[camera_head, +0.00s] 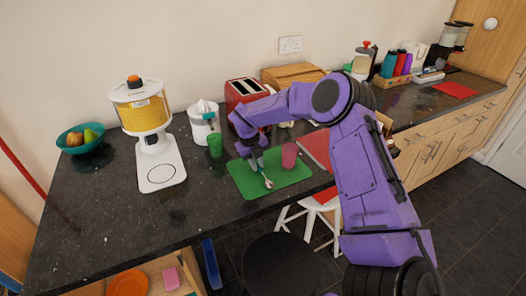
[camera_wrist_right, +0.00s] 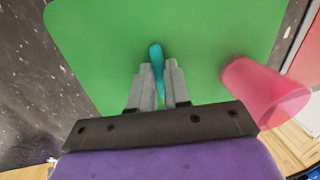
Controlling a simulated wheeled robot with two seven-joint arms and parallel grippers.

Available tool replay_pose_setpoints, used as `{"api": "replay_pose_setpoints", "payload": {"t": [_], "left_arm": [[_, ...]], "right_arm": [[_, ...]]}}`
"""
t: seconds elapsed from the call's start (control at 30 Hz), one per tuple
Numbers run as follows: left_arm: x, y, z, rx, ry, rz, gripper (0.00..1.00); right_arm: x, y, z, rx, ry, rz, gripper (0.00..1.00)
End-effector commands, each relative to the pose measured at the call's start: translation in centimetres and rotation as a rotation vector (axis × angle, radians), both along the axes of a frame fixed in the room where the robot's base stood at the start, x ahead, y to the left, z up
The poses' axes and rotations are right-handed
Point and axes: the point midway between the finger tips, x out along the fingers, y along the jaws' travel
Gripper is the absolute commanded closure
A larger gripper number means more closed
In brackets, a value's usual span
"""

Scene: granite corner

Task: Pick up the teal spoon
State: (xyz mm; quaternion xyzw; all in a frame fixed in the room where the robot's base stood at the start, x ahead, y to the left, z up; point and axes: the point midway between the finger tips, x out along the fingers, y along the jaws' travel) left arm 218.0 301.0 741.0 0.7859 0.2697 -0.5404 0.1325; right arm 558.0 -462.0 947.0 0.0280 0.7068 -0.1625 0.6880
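The teal spoon (camera_wrist_right: 156,55) shows in the right wrist view, over the green board (camera_wrist_right: 90,30). Part of it runs down between the fingers of my right gripper (camera_wrist_right: 160,72). The fingers are close together, one on each side, with little or no gap, and look shut on it. In the head view my right gripper (camera_head: 267,180) reaches down to the green board (camera_head: 245,183), and the spoon is hard to make out there. I cannot tell whether the spoon touches the board. My left gripper is not in view.
A pink cup (camera_head: 289,155) stands on the board close to the right gripper; it also shows in the wrist view (camera_wrist_right: 262,92). The front counter is clear.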

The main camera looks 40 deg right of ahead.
Motion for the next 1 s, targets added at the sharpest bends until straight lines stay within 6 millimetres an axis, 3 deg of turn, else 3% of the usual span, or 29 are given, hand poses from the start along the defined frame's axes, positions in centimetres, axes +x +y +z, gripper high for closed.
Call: {"api": "replay_pose_setpoints", "payload": {"t": [0.13,0.2,0.57,0.67,1.0], "left_arm": [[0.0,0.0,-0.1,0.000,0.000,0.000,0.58],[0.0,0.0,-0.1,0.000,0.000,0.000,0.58],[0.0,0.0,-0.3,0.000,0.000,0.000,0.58],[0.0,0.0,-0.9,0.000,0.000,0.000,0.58],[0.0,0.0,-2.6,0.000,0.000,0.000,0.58]], "right_arm": [[0.1,0.0,0.0,0.000,-0.001,0.001,0.83],[0.1,0.1,0.0,0.000,-0.001,0.001,1.00],[0.2,0.1,0.3,-0.001,-0.002,0.003,1.00],[0.2,0.1,1.6,0.000,-0.007,0.002,1.00],[0.2,0.1,9.0,-0.001,-0.005,0.002,1.00]]}}
